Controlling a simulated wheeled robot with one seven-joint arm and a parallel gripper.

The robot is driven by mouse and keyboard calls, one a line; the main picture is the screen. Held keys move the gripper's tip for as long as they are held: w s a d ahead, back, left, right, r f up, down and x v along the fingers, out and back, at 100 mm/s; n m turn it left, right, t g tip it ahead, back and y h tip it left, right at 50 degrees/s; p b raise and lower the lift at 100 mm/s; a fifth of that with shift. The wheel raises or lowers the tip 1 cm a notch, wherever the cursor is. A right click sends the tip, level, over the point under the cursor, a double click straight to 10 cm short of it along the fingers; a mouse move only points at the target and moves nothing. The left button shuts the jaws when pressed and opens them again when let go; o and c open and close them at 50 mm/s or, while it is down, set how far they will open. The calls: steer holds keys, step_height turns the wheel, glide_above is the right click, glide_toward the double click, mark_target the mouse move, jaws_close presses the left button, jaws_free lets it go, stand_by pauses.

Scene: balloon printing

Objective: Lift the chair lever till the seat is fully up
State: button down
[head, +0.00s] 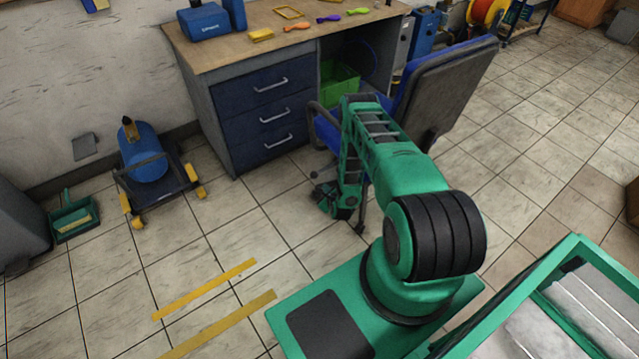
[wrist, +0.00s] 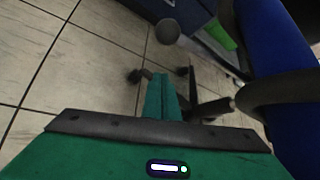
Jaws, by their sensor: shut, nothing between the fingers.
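The office chair stands behind my arm in the head view, with its dark backrest (head: 445,90) to the right and part of its blue seat (head: 325,132) showing to the left of my arm. In the wrist view the blue seat (wrist: 268,55) fills the right side, with dark base legs and casters (wrist: 135,76) below. A dark round knob (wrist: 167,32) shows beyond my fingertips; it may be the lever's end, but I cannot tell. My gripper (wrist: 161,78) is shut and empty, low beside the chair and apart from the knob. My arm hides much of the chair in the head view.
A desk with dark blue drawers (head: 264,110) stands just beyond the chair. A green bin (head: 340,82) sits under it. A blue tank on a wheeled cart (head: 145,160) stands at left. The tiled floor left of my base is mostly clear.

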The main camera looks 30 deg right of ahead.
steer(key=shift+w+a+r, duration=0.15)
steer(key=shift+w+r, duration=0.15)
steer(key=shift+w, duration=0.3)
steer(key=shift+w+a+r, duration=0.2)
steer(key=shift+w+r, duration=0.05)
steer(key=shift+w, duration=0.4)
steer(key=shift+w+a+r, duration=0.15)
steer(key=shift+w+r, duration=0.15)
steer(key=shift+w, duration=0.3)
step_height(320, 180, up, 6)
steer(key=shift+a+f, duration=0.1)
steer(key=shift+f, duration=0.1)
stand_by(1.3)
